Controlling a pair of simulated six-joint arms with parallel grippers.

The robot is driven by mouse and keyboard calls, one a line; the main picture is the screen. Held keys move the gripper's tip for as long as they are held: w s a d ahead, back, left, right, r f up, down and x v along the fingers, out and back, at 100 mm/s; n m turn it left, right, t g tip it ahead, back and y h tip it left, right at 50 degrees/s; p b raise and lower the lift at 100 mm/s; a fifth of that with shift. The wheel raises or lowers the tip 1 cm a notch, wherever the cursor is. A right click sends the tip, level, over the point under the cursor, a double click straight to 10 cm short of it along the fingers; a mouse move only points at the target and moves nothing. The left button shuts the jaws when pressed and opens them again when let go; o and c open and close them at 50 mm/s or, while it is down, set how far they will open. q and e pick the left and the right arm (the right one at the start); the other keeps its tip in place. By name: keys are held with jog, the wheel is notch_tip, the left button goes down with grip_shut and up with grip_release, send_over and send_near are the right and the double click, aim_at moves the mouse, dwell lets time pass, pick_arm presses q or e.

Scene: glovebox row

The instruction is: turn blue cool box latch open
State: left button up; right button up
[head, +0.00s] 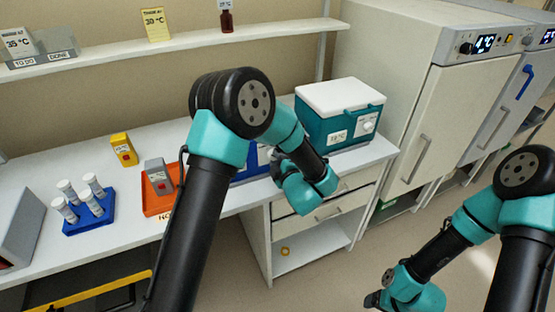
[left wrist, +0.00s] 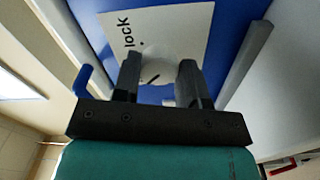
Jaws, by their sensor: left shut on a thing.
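The blue cool box (head: 262,154) is mostly hidden behind my left arm in the head view; only blue patches show. In the left wrist view its blue face (left wrist: 232,40) carries a white plate (left wrist: 180,22) with the word "lock". A pale round latch knob (left wrist: 155,72) sits on the plate. My left gripper (left wrist: 160,78) has one finger on each side of the knob and is shut on it. In the head view the left gripper (head: 277,170) is small and dark against the box. My right gripper (head: 373,299) is low at the right, its fingers unclear.
A teal cool box (head: 312,124) with a white lid and its own knob stands right of my left gripper. An orange tray (head: 155,205) and blue tube rack (head: 72,226) are on the bench at left. A tall cabinet (head: 450,120) stands at right.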

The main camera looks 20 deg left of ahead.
dwell(0.3)
pick_arm(q)
jog(key=o, duration=0.9)
jog(key=shift+o, duration=0.2)
jog(key=v, duration=1.7)
jog(key=shift+s, duration=0.2)
